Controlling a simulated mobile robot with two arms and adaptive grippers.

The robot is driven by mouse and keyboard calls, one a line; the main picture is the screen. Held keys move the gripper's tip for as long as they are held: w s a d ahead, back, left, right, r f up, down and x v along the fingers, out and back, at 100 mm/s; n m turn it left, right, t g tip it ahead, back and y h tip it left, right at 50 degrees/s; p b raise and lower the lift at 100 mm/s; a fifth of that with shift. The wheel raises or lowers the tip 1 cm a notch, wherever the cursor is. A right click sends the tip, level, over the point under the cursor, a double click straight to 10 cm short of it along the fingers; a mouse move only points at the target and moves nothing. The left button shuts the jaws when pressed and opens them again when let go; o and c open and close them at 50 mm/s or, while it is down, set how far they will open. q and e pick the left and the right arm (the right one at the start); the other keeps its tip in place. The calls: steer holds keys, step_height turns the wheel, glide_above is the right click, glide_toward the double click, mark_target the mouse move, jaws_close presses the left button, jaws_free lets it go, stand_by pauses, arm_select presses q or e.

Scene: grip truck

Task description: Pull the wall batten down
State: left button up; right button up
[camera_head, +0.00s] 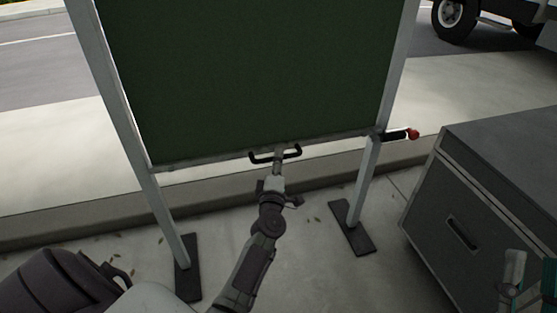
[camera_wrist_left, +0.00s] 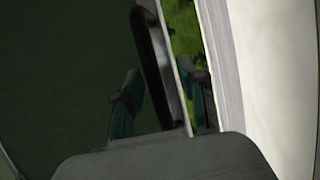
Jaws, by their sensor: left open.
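A dark green panel (camera_head: 250,70) hangs in a light metal frame. A pale batten (camera_head: 210,160) runs along its bottom edge. A black handle (camera_head: 293,153) sits at the batten's middle. My left gripper (camera_head: 277,170) is at the handle, just below it in the head view. In the left wrist view the open fingers of this gripper (camera_wrist_left: 165,102) stand on both sides of the black handle bar (camera_wrist_left: 152,55) and the pale batten strip (camera_wrist_left: 177,60); I cannot tell whether they touch. My right gripper (camera_head: 530,285) is at the lower right corner, partly cut off; its opening is unclear.
The frame's left post (camera_head: 165,210) and right post (camera_head: 365,180) stand on dark feet. A dark lever with a red end (camera_head: 412,133) sticks out at the right post. A grey cabinet (camera_head: 500,160) stands at the right. A truck wheel (camera_head: 453,15) shows behind, on the road.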

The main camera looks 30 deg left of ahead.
arm_select(q)
steer(key=v, duration=1.1)
steer(key=shift+s+f, duration=0.15)
steer(key=shift+s, duration=0.05)
steer(key=shift+d, duration=0.1)
